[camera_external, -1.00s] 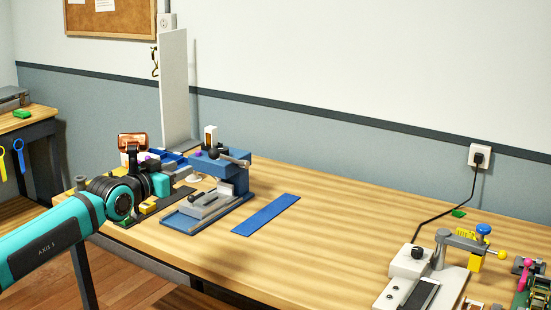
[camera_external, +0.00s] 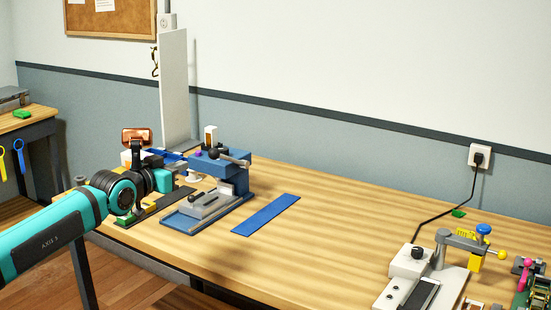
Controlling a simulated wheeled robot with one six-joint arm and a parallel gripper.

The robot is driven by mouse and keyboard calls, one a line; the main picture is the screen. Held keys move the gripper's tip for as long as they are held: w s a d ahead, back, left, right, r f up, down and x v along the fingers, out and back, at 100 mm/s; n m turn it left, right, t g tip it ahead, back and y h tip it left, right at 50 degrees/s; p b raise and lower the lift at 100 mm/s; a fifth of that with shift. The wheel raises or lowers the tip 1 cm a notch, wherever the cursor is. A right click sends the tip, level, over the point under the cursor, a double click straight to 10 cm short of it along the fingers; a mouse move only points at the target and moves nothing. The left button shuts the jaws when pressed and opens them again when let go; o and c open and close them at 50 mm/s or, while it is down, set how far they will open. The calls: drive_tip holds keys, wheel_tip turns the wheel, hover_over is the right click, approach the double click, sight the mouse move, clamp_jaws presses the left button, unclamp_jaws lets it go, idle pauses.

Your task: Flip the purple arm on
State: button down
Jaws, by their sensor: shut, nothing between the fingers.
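A small purple part (camera_external: 197,154) shows at the left end of the blue machine (camera_external: 240,181), near its top. It is too small to tell whether this is the purple arm or how it is set. My gripper (camera_external: 184,163) is shut and empty, pointing right, just left of the blue machine. Its fingers are small and partly lost against the clutter, so I cannot tell whether they touch anything. My wrist and forearm cover part of the devices at the table's left end.
A tall white panel (camera_external: 174,90) stands behind the devices. A blue strip (camera_external: 266,214) lies right of the blue machine. The wooden table (camera_external: 330,235) is clear in the middle. A white device (camera_external: 408,261) with a black cable (camera_external: 446,209) stands at the right.

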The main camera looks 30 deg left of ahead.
drive_tip(key=w+a+r+n+g+y, duration=0.1)
drive_tip(key=w+a+n+g, duration=0.2)
drive_tip(key=w, duration=0.4)
drive_tip(key=w+a+g+y, duration=0.25)
drive_tip(key=w+a, duration=0.25)
drive_tip(key=w, duration=0.3)
drive_tip(key=w+a+r+n+g+y, duration=0.1)
drive_tip(key=w+a+n+g, duration=0.15)
drive_tip(key=w+a, duration=0.35)
drive_tip(key=w+a+f+n+g+y, duration=0.1)
drive_tip(key=w+a+f+n+g, duration=0.2)
drive_tip(key=w+a, duration=0.5)
drive_tip(key=w+a+f+n+g+y, duration=0.1)
drive_tip(key=w+a+f+n+g, duration=0.2)
drive_tip(key=w+a+f+g, duration=0.2)
drive_tip(key=w+a+g, duration=0.3)
drive_tip(key=a, duration=0.3)
drive_tip(key=shift+w+n, duration=0.35)
drive_tip(key=shift+w, duration=0.05)
drive_tip(key=shift+a+f, duration=0.1)
drive_tip(key=s+a+f, duration=0.5)
drive_tip(key=a+f, duration=0.2)
drive_tip(key=f, duration=0.2)
drive_tip(key=shift+a, duration=0.2)
